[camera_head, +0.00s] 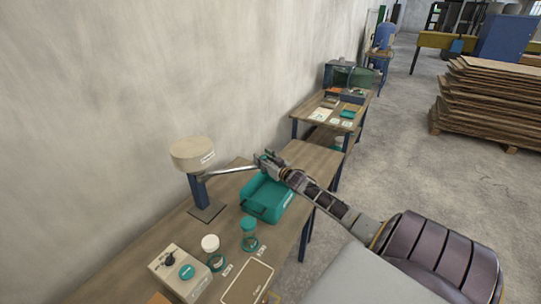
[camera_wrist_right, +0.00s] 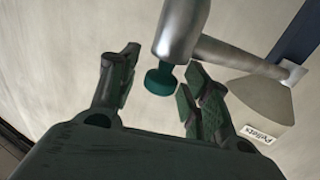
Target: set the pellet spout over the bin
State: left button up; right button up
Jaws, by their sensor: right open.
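The pellet hopper is a beige drum (camera_head: 192,154) on a blue post, with a grey metal spout (camera_head: 228,170) reaching right. In the head view, the spout's end meets my right gripper (camera_head: 268,158) just past the back edge of the teal bin (camera_head: 268,199). In the right wrist view, the spout's end (camera_wrist_right: 181,32) carries a teal knob (camera_wrist_right: 160,82). My right gripper (camera_wrist_right: 158,68) is open there, with its fingers on either side of the knob. Contact cannot be told. The hopper (camera_wrist_right: 262,105) shows its "Pellets" label. My left gripper is not in view.
A control box (camera_head: 180,272) with a teal button, small jars (camera_head: 249,241) and a framed board (camera_head: 248,283) stand on the bench's near part. The wall (camera_head: 150,80) runs close behind the hopper. Wood right of the bin is largely clear.

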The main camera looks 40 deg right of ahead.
jog(key=s+a, duration=0.1)
jog(key=s, duration=1)
jog(key=shift+s, duration=0.4)
dwell(0.5)
dwell(0.8)
